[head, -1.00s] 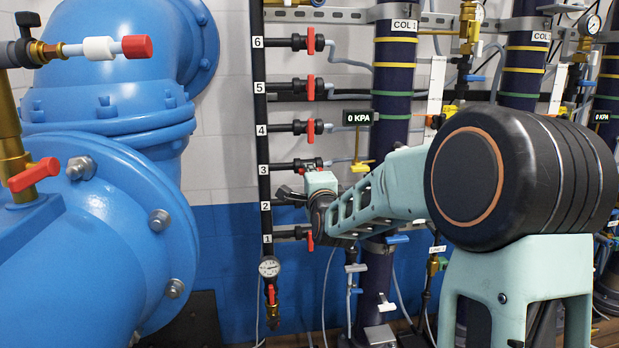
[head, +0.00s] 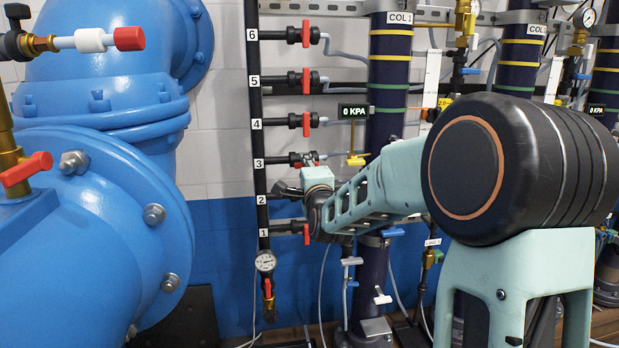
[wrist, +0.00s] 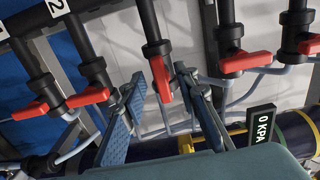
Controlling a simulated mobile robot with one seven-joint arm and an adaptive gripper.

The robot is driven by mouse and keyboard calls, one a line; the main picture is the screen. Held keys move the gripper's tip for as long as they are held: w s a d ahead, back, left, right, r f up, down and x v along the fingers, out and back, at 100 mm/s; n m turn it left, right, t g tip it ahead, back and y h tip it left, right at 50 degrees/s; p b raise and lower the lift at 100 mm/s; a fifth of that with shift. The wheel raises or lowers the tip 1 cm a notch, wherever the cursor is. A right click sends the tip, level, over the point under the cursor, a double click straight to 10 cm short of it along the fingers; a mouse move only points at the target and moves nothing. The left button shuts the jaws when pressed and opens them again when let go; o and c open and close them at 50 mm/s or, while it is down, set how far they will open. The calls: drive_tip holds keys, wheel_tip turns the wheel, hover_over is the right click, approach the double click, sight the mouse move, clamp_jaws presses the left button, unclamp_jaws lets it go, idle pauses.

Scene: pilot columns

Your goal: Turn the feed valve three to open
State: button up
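Feed valve three (head: 298,160) is the black valve with a red handle beside label 3 on the vertical black pipe. In the head view my gripper (head: 312,168) is at this valve, and the wrist hides part of the handle. In the wrist view the red handle of valve three (wrist: 162,80) lies roughly in line with its pipe, while the neighbouring handles lie across theirs. My gripper (wrist: 158,82) is open, with one blue-padded finger on each side of this handle. Gaps show beside the handle; whether either finger touches it I cannot tell.
Valve two (wrist: 90,97) and valve four (wrist: 245,62) are close on either side of my fingers. Large blue pipework (head: 90,230) fills the left. A gauge (head: 265,262) sits below valve one.

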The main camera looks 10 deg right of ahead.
drive_tip(key=s, duration=1.1)
drive_tip(key=shift+r, duration=0.1)
